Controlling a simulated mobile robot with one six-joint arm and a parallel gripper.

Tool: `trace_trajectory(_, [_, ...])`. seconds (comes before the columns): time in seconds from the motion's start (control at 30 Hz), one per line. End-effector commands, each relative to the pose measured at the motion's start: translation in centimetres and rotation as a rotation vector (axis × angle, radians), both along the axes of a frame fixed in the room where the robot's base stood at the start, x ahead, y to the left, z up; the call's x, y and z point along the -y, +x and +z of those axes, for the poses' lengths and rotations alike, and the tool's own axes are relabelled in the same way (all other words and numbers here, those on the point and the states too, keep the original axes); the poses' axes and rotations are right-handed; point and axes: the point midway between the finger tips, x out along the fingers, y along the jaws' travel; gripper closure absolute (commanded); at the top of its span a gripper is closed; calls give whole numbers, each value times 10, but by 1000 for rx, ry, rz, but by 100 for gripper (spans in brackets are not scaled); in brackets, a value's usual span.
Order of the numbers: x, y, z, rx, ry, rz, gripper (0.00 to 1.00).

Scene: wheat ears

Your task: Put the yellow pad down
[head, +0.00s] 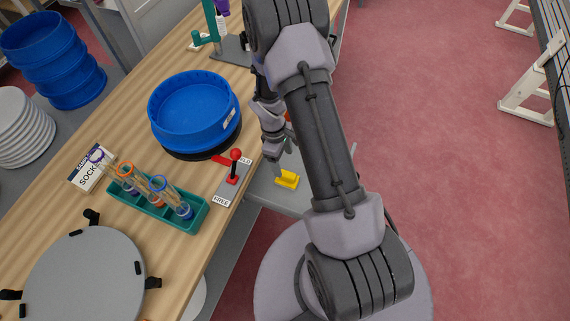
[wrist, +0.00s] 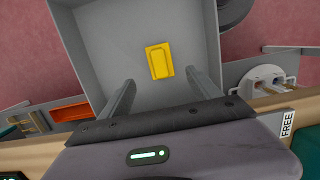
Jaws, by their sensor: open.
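The yellow pad (head: 287,179) lies on a grey tray (head: 262,187) beside the wooden bench, below the bench top. In the wrist view the pad (wrist: 160,61) lies flat on the bare floor of the grey tray (wrist: 115,25), ahead of my fingers. My gripper (wrist: 160,88) is open, with its two fingers apart and nothing between them. In the head view my arm hides much of the gripper, which is just above and behind the pad.
A blue round sieve (head: 194,112) stands on the wooden bench. A red-knobbed lever (head: 235,165) is near the bench edge by the tray. A green rack (head: 157,206) of tubes and a grey disc (head: 84,280) are nearer. Open red floor (head: 440,150) lies to the right.

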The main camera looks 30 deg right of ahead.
Motion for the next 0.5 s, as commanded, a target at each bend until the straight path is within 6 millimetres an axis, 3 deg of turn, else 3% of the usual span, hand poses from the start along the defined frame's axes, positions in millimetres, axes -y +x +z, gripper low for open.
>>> trace_trajectory(0.07, [-1,4,14,12,-3,-13,28])
trace_trajectory(0.13, [-5,12,46,51,-10,-67,28])
trace_trajectory(0.17, [-8,16,68,79,-14,-103,28])
trace_trajectory(0.27, [-26,17,159,193,-5,-284,28])
trace_trajectory(0.3, [-35,10,195,242,10,-366,28])
trace_trajectory(0.4, [-64,-22,279,359,81,-571,28])
trace_trajectory(0.5, [-94,-69,340,453,196,-763,28])
